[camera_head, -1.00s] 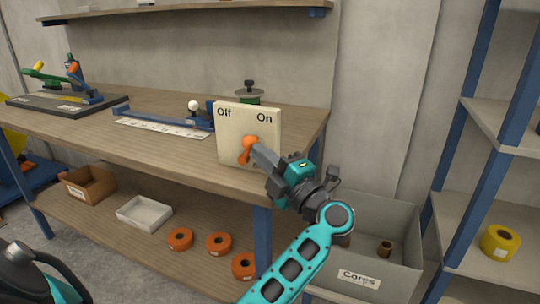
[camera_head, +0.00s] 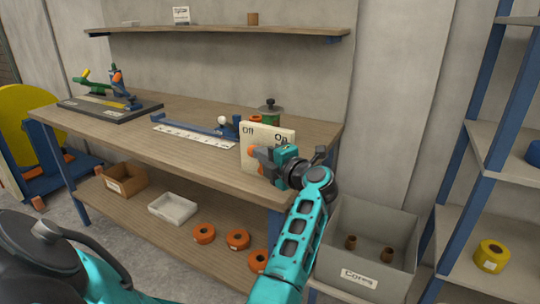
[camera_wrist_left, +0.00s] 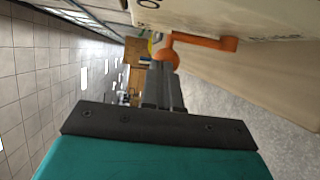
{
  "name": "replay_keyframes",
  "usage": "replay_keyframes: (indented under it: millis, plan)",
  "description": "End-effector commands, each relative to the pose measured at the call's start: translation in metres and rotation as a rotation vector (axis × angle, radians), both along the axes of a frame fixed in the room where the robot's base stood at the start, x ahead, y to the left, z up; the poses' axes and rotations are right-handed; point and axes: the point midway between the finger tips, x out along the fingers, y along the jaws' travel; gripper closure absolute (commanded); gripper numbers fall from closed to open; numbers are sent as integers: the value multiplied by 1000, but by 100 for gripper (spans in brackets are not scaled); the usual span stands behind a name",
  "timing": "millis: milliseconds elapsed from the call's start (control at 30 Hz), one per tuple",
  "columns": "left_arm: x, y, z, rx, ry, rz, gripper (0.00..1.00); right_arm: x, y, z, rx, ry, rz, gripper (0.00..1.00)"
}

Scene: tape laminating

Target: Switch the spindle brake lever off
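The cream switch panel (camera_head: 247,166) stands at the bench's front right edge, marked Off at left and On at right. Its orange lever (camera_head: 252,151) shows below the Off mark, left of the gripper; the gripper hides part of it. My left gripper (camera_head: 264,154) is in front of the panel, against the lever. In the left wrist view the lever (camera_wrist_left: 205,42) runs beside the panel face and its round knob (camera_wrist_left: 168,59) is at my fingertips (camera_wrist_left: 165,70). The fingers look shut close together; whether they pinch the knob is unclear. My right gripper is not in view.
A grey Cores bin (camera_head: 345,270) stands right of the bench. Orange rolls (camera_head: 237,238) lie on the lower shelf.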

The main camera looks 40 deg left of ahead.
Motion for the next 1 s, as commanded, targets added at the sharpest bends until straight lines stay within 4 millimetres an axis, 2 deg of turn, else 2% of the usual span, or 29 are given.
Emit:
replay_keyframes:
  millis: [33, 100, 233, 400, 633, 1000]
  plan:
    - [0, 8, 7, 0, 1, 3, 100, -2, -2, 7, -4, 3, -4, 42]
    - [0, 16, 9, 2, 2, 3, 100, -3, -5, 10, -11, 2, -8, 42]
    - [-2, 27, 11, 2, 2, 1, 100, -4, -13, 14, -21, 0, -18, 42]
    - [-5, 39, 10, 2, 1, 1, 100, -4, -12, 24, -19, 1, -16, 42]
    - [-8, 50, 8, 3, 0, 0, 100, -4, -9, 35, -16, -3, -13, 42]
    - [-9, 56, 6, 4, 0, 0, 100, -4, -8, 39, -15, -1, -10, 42]
